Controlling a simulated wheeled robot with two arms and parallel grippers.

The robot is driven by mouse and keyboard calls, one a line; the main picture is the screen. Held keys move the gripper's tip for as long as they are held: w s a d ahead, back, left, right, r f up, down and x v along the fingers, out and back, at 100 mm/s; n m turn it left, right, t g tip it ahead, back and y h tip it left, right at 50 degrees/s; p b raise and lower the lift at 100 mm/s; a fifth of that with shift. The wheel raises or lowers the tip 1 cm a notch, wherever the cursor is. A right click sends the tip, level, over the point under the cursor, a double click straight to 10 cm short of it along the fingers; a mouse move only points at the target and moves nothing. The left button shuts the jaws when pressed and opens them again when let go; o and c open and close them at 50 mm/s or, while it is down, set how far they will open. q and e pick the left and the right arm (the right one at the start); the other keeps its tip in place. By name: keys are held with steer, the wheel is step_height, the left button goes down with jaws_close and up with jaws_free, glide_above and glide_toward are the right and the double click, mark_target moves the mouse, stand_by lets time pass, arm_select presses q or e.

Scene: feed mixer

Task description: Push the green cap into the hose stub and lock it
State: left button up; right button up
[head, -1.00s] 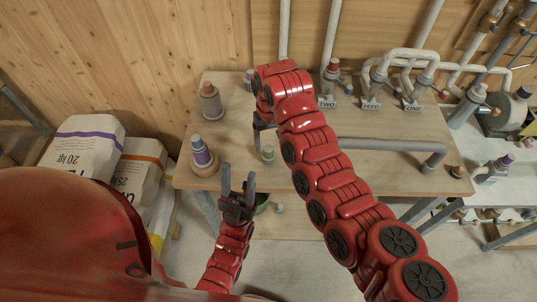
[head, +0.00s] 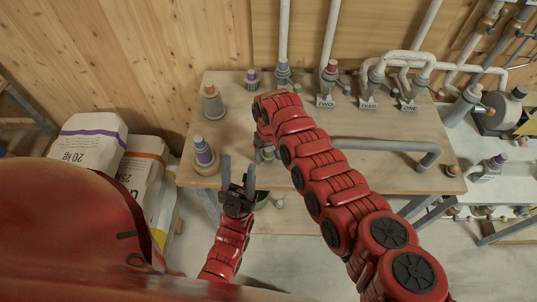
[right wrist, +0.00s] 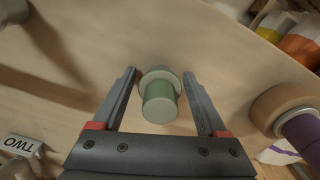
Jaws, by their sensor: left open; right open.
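The green cap (right wrist: 160,103) stands on the wooden table in the right wrist view, a stepped cylinder with a wider collar. My right gripper (right wrist: 159,75) is open, with a finger on each side of the cap and visible gaps between. My left gripper (head: 239,168) is open and empty at the table's front edge. Several upright grey pipe stubs stand along the back of the table, one of them (head: 283,72) behind my right arm. I cannot tell which one is the hose stub.
A grey pipe (head: 385,146) runs along the right of the table (head: 330,181). Feed sacks (head: 90,140) stand on the floor at left.

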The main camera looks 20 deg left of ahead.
steer(key=c, duration=1.2)
jaws_close()
steer(key=shift+r, duration=0.15)
